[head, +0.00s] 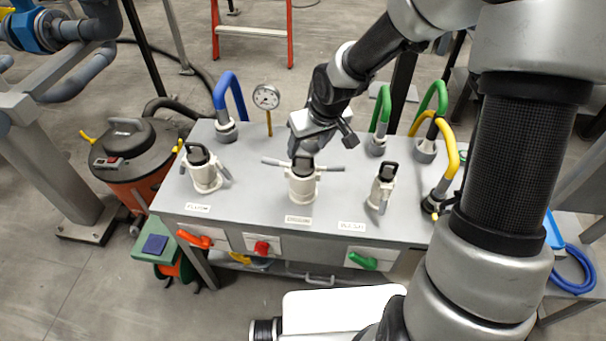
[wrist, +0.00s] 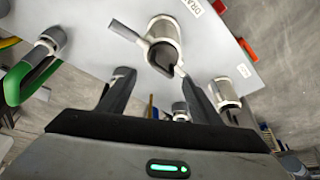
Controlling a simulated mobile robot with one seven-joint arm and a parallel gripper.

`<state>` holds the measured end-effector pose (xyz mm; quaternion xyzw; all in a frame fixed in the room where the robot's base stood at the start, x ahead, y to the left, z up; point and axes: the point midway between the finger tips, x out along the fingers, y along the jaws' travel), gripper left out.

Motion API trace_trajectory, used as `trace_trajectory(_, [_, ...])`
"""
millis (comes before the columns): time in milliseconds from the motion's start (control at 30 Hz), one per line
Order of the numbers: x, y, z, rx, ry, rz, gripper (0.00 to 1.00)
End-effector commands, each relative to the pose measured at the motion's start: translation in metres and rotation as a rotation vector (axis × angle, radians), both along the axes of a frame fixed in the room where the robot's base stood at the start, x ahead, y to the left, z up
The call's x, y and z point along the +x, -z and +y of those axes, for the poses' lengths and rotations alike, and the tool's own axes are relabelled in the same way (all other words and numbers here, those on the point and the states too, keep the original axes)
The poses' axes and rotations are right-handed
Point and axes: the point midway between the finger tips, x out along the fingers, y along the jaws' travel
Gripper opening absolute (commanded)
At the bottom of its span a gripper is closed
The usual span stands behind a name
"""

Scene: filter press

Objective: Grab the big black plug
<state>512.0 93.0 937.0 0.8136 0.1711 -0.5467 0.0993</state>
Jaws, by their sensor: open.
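Three cream couplings stand upright in a row on the grey bench, each with a black plug and loop handle in its top. The black plug in the middle coupling (head: 302,162) is the one under my gripper. My gripper (head: 322,143) is open and empty, pointing down just above it. In the wrist view the middle plug's black handle (wrist: 162,58) shows beyond and between the two spread fingers (wrist: 157,78). No contact is visible. The other black plugs are in the left coupling (head: 198,154) and the right coupling (head: 388,171). I cannot tell clearly which plug is biggest.
The grey bench (head: 250,195) carries side levers on the couplings, a pressure gauge (head: 266,97), a blue hose (head: 238,95) and green and yellow hoses (head: 452,150) behind and right. Orange, red and green handles (head: 362,261) line its front. An orange-black vacuum (head: 135,160) stands left.

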Motion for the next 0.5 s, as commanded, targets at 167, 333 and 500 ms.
trace_trajectory(167, [0.005,0.013,0.002,0.0,0.0,0.0,0.59])
trace_trajectory(333, [0.009,0.032,0.008,-0.001,-0.002,0.002,0.59])
trace_trajectory(500, [0.016,0.055,0.013,0.0,0.0,0.003,0.59])
